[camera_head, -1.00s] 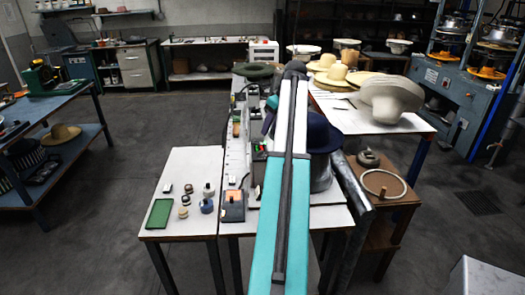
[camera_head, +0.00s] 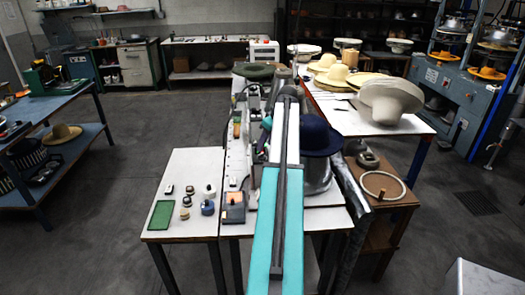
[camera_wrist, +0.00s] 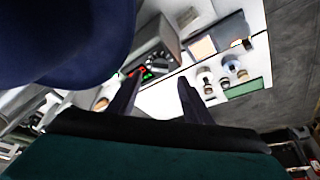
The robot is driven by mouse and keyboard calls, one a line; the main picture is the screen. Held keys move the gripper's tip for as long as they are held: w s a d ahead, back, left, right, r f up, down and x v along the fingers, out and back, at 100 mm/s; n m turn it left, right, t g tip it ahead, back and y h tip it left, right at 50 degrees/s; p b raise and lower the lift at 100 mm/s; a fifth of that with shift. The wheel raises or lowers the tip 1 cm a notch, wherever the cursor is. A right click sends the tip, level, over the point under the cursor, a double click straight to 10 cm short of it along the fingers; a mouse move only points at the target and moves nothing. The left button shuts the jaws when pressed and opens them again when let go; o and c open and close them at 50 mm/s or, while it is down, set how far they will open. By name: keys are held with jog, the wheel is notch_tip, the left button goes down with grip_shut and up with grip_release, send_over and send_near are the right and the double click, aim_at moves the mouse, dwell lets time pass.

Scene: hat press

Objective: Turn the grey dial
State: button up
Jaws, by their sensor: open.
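My gripper (camera_wrist: 158,82) shows in the wrist view as two dark fingers, open with nothing between them. Just beyond the fingertips is a grey control box (camera_wrist: 152,45) with a dark face, a small red light and a green light. A small dark round knob (camera_wrist: 160,66) with pale marks sits on that face; it may be the grey dial, but its colour is unclear. The fingers appear apart from it. In the head view my arm hides the gripper and this box.
A dark blue hat (camera_head: 318,135) stands close to the arm on the right and fills the wrist view's upper left (camera_wrist: 60,35). A box with an orange screen (camera_head: 234,207) sits on the bench. A side table (camera_head: 185,225) holds a green tray (camera_head: 161,214) and several small pots.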

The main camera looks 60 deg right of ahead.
aim_at(261, 154)
jog(key=shift+p+x, duration=0.8)
jog(key=shift+x, duration=1.95)
jog(key=c, duration=0.9)
jog(key=shift+a, duration=0.45)
jog(key=shift+c, duration=0.8)
jog(key=shift+d+f, duration=0.15)
jog(key=shift+d, duration=0.2)
